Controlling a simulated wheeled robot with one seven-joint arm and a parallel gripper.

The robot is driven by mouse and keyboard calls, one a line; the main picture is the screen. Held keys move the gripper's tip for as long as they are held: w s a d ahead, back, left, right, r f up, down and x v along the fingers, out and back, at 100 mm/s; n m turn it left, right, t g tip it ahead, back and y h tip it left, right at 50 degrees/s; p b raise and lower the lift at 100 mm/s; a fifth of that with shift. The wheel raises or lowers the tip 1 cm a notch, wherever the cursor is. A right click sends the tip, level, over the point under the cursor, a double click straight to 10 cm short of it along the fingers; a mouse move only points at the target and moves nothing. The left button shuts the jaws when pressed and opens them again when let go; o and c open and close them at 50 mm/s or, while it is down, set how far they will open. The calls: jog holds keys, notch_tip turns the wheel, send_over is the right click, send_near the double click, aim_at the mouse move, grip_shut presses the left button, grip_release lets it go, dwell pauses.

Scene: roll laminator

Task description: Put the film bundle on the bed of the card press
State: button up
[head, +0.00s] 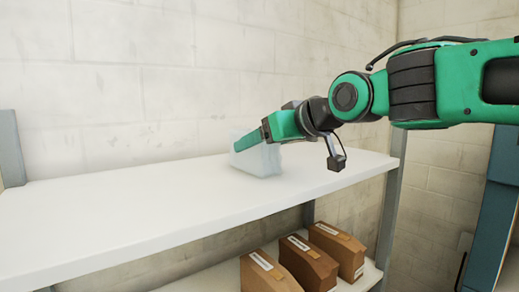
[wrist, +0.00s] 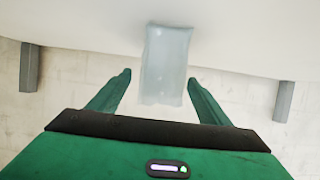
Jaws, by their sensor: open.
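The film bundle (head: 262,162) is a pale, translucent block standing on the white shelf. It also shows in the wrist view (wrist: 167,60), between and beyond my fingertips. My gripper (head: 242,144) reaches in from the right at the bundle's upper part. In the wrist view my gripper (wrist: 159,77) is open, with one green finger on either side of the bundle's near end. The right fingertip looks very close to the bundle; I cannot tell if it touches. A small gap shows at the left finger. The card press is not identifiable in either view.
The white shelf top (head: 110,215) is otherwise bare, with free room left of the bundle. A block wall (head: 130,80) stands behind it. Several brown boxes (head: 308,262) sit on a lower shelf. Grey posts (head: 392,200) hold the shelf, and a blue frame (head: 490,220) stands at far right.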

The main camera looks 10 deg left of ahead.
jog(key=shift+o, duration=0.4)
jog(key=v, duration=0.8)
jog(key=shift+d, duration=0.15)
jog(key=shift+a+f+t+y, duration=0.2)
jog(key=shift+a+t+y, duration=0.1)
jog(key=shift+y, duration=0.3)
jog(key=shift+w+a+f+t+y, duration=0.1)
jog(key=shift+a+f+t+y, duration=0.05)
jog(key=shift+t+y, duration=0.3)
send_over(254, 161)
jog(key=shift+w+a+f, duration=0.1)
jog(key=shift+f, duration=0.5)
jog(key=c, duration=1.6)
jog(key=shift+o, duration=0.2)
jog(key=shift+r, duration=0.15)
